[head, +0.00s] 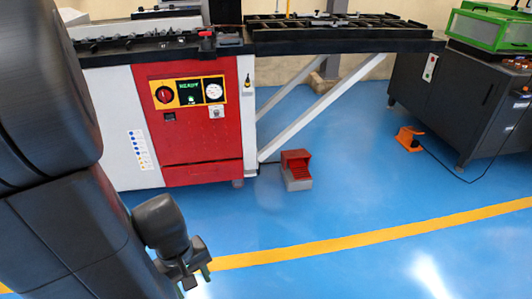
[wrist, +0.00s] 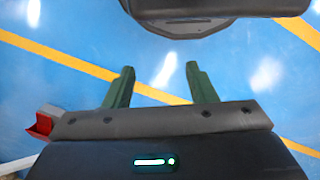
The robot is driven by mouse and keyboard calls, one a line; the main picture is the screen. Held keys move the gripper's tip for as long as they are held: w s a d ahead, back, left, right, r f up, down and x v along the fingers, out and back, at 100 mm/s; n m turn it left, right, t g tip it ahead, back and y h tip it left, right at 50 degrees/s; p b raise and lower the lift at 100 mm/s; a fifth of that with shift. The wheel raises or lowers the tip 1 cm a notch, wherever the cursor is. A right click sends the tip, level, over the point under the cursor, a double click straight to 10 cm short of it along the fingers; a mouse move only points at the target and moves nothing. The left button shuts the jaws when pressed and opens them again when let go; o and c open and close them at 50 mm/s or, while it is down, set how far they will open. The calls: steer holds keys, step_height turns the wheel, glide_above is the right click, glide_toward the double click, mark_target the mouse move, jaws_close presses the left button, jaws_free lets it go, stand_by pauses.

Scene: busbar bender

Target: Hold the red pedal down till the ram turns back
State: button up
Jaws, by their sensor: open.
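The red pedal (head: 297,169) sits on the blue floor in front of the bender, near the foot of its white brace. In the wrist view the red pedal (wrist: 40,125) shows at the left edge, partly cut off by my gripper's body. My gripper (head: 195,277) is low at the bottom left of the head view, apart from the pedal and to its left. In the wrist view my gripper (wrist: 160,88) has its two green fingers wide apart with nothing between them. The bender (head: 200,120) has a red front panel with a lit green display (head: 189,87). I cannot make out the ram.
An orange pedal (head: 408,138) with a cable lies by a dark cabinet (head: 455,100) at the right. A white diagonal brace (head: 305,107) rises behind the red pedal. A yellow line (head: 350,240) crosses the open blue floor in front.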

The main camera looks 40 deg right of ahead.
steer(key=shift+n, duration=0.5)
steer(key=w+f, duration=0.1)
steer(key=w, duration=0.1)
steer(key=w+d+f+b, duration=0.1)
steer(key=w+f, duration=0.1)
steer(key=w, duration=0.1)
steer(key=w+f, duration=0.2)
steer(key=shift+w+d, duration=0.35)
jaws_close()
steer(key=w+d+f+n+b, duration=0.1)
steer(key=w+d+f, duration=0.2)
steer(key=f, duration=0.7)
steer(key=w+d+f+n+b, duration=0.1)
steer(key=w+d+f+b, duration=0.1)
steer(key=w+d+f, duration=0.2)
steer(key=w+d+f+n+t+b, duration=0.1)
steer(key=w+f, duration=0.6)
steer(key=f, duration=1.1)
steer(key=d+b, duration=0.1)
steer(key=d, duration=0.1)
steer(key=shift+w+d+f, duration=0.25)
steer(key=shift+w+d, duration=0.05)
steer(key=shift+w, duration=0.1)
steer(key=shift+a, duration=0.15)
